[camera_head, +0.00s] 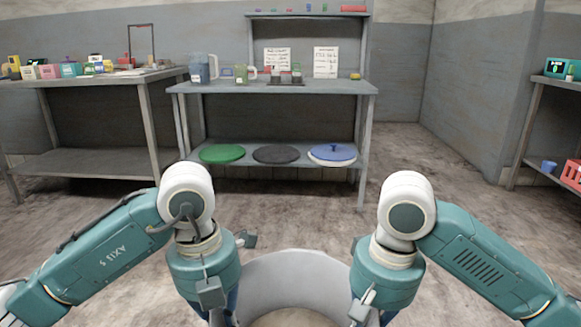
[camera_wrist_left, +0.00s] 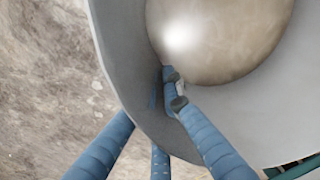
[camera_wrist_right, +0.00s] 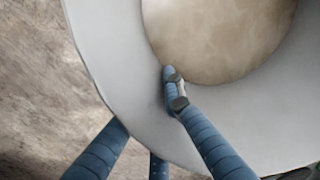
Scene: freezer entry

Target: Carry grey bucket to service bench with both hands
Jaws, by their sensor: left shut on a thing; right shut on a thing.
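The grey bucket (camera_head: 295,268) is at the bottom centre of the head view, between my arms, cut off by the frame's lower edge. My left gripper (camera_wrist_left: 150,100) is shut on its wall, with a blue finger inside and others outside. My right gripper (camera_wrist_right: 142,103) is shut on the opposite wall in the same way. A smooth beige round surface (camera_wrist_left: 215,40) shows inside the bucket; I cannot tell what it is. In the head view a grey bench (camera_head: 300,87) stands ahead, beyond the bucket; I cannot tell for certain that it is the service bench.
The bench top holds a blue jug (camera_head: 200,68), a green jug (camera_head: 241,75) and other items. Its lower shelf carries a green lid (camera_head: 222,153), a dark lid and a blue lid. Another table (camera_head: 85,81) stands left, a shelf at right. The floor between is clear.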

